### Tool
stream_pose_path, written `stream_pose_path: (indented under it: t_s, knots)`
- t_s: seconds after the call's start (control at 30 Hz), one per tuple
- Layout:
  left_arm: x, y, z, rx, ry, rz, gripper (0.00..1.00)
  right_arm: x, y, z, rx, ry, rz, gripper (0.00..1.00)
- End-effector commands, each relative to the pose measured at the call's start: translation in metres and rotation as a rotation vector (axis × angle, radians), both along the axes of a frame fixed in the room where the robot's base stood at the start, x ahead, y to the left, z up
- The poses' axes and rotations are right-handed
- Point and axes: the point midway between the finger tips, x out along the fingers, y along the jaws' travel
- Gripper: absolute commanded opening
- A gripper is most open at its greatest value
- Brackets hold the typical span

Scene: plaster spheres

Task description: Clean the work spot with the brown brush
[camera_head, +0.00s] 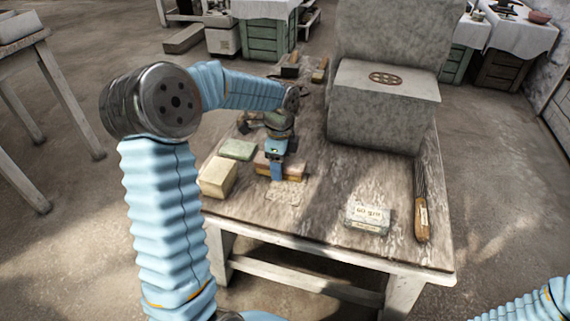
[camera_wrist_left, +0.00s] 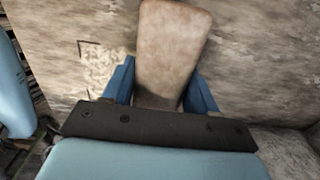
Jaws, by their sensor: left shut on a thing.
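My left gripper (camera_head: 277,172) is shut on the brown brush (camera_head: 295,170), low over the front left part of the worktable (camera_head: 310,223). In the left wrist view the brush (camera_wrist_left: 173,45) shows as a smooth brown wooden body between the two blue fingers. Its bristles are mostly hidden, and I cannot tell whether they touch the table. The work spot (camera_head: 283,193) seems to be a pale, crumbly patch just in front of the brush. It also shows in the left wrist view (camera_wrist_left: 104,66), left of the brush. My right gripper is out of view.
A cream block (camera_head: 215,178) and a green block (camera_head: 237,149) lie left of the brush. A large grey stone block (camera_head: 375,125) stands at the back right. A small labelled packet (camera_head: 367,218) and a wooden-handled rasp (camera_head: 421,215) lie at the front right. The front middle is clear.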

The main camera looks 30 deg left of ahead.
Motion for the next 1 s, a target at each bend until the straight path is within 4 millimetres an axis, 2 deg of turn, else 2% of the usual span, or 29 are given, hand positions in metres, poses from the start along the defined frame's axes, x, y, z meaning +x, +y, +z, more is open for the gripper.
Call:
stream_pose_path:
  t_s: [0.2,0.37,1.0]
  knots:
    - [-0.003,0.015,0.000,0.000,-0.001,0.002,0.33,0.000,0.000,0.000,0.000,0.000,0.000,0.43]
    - [-0.003,0.015,-0.001,0.000,-0.001,0.000,0.33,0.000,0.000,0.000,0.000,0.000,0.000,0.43]
    - [0.005,-0.019,-0.001,0.000,0.000,-0.003,0.33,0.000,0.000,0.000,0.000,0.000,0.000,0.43]
